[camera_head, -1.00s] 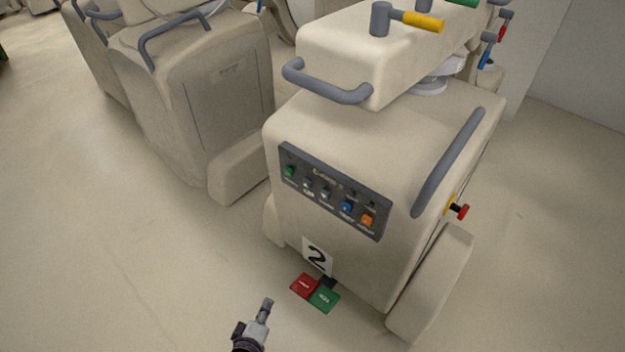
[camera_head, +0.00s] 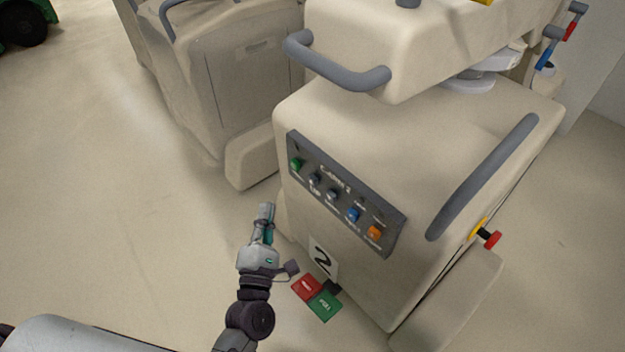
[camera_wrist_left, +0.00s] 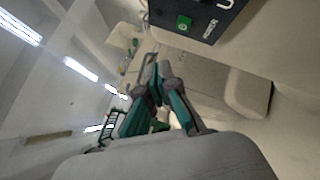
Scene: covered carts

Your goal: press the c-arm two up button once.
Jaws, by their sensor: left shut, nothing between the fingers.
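The beige C-arm cart (camera_head: 440,150) with a "2" plate (camera_head: 322,257) on its lower front fills the right half of the head view. Its dark control panel (camera_head: 390,238) carries a green button (camera_head: 296,163), a grey button (camera_head: 314,179) with "UP" below it, another grey button (camera_head: 333,195), a blue and an orange one. My left gripper (camera_head: 266,208) is shut and empty, left of the panel and apart from it. In the left wrist view, the shut fingers (camera_wrist_left: 152,62) point toward the carts; the panel's green-button end (camera_wrist_left: 184,23) shows above them. My right gripper is out of view.
Red (camera_head: 307,287) and green (camera_head: 325,305) pedals lie on the floor below the panel. A grey handle (camera_head: 335,65) juts out above the panel. Another covered cart (camera_head: 240,80) stands behind left.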

